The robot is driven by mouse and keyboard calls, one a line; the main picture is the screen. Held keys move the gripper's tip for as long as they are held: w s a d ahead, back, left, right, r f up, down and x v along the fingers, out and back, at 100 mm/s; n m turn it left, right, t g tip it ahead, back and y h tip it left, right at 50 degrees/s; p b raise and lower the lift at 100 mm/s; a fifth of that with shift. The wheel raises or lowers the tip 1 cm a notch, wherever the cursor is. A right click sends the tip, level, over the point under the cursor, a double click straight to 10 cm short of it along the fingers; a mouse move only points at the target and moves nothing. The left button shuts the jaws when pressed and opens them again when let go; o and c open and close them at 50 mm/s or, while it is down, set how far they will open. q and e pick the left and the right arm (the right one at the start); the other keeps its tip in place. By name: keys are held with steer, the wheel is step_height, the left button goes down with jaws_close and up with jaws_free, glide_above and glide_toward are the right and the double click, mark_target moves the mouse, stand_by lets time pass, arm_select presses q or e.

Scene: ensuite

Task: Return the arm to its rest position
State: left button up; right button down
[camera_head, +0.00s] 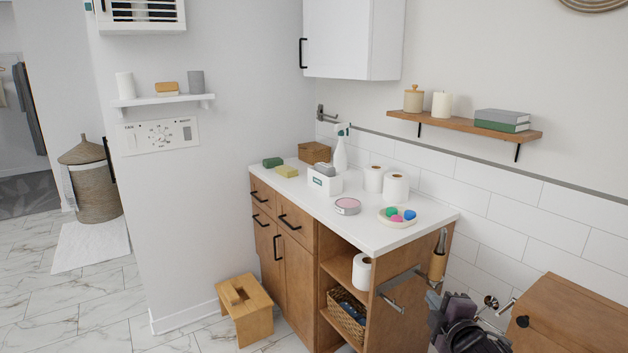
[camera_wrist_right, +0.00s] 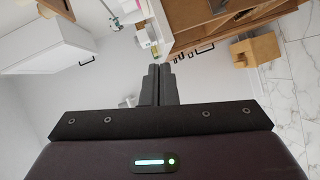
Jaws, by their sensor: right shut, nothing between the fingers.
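My right gripper (camera_head: 440,305) shows low at the right of the head view, beside the right end of the wooden cabinet. It is dark and holds nothing. In the right wrist view its two fingers (camera_wrist_right: 158,84) are together and empty, with the cabinet and counter beyond, seen tilted. Whether the gripper touches the cabinet side cannot be told. My left gripper and arm are not in view.
The white-topped cabinet (camera_head: 384,234) carries a spray bottle (camera_head: 340,153), paper rolls (camera_head: 396,187) and a dish (camera_head: 384,219). Metal fittings (camera_head: 402,283) stick out near my right arm, and a wooden box (camera_head: 570,318) stands right of it. A step stool (camera_head: 245,312) is on the floor.

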steer(key=s+a+f+m+g+h, duration=0.1)
steer(key=s+a+f+m+g, duration=0.3)
steer(key=s, duration=0.4)
steer(key=s+a+f+m+g, duration=0.2)
steer(key=s+f+m, duration=0.2)
steer(key=s+f, duration=0.25)
steer(key=s+f+m+g, duration=0.2)
steer(key=s+m+g, duration=0.45)
steer(key=s, duration=1.25)
step_height(320, 180, down, 30)
steer(key=s+r+g, duration=0.1)
steer(key=s, duration=0.1)
steer(key=s+d+f+g+p, duration=0.1)
steer(key=s+d+f, duration=0.2)
steer(key=s+f, duration=1.5)
steer(key=shift+s, duration=0.65)
